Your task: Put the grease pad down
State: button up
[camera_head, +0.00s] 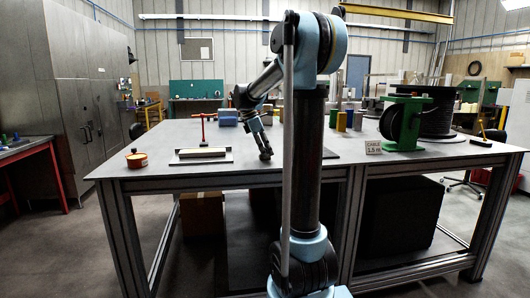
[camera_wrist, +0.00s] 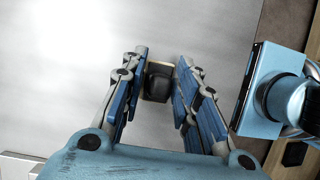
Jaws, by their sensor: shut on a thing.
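My gripper (camera_wrist: 160,72) is shut on a small dark block with a tan edge, which I take to be the grease pad (camera_wrist: 157,83). The pad sits between the two fingertips in the wrist view. In the head view my gripper (camera_head: 265,152) points down near the front edge of the grey workbench (camera_head: 215,177), right of a pale bar on a tray. The pad is too small there to make out clearly. I cannot tell whether it touches the bench top.
The tray with the pale bar (camera_head: 201,153) and a red T-handled tool (camera_head: 203,130) are left of my gripper. An orange round tin (camera_head: 136,160) stands at the left corner. A green cable reel stand (camera_head: 403,122) and a label card (camera_head: 373,147) are right.

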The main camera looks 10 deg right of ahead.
jog(key=o, duration=1.1)
jog(key=shift+o, duration=0.2)
jog(key=v, duration=1.2)
jog(key=s+d+f+m+t+y, duration=0.1)
jog(key=s+d+f+m+y, duration=0.1)
jog(key=s+f+m, duration=0.7)
jog(key=s+d+f+m+t+y, duration=0.1)
jog(key=s+f+m, duration=0.7)
jog(key=s+f, duration=1.4)
jog(key=s+d+y, duration=0.1)
jog(key=s, duration=0.3)
jog(key=shift+m+t+y, duration=0.3)
jog(key=shift+m, duration=0.1)
jog(key=shift+s+d, duration=0.1)
jog(key=shift+d, duration=0.05)
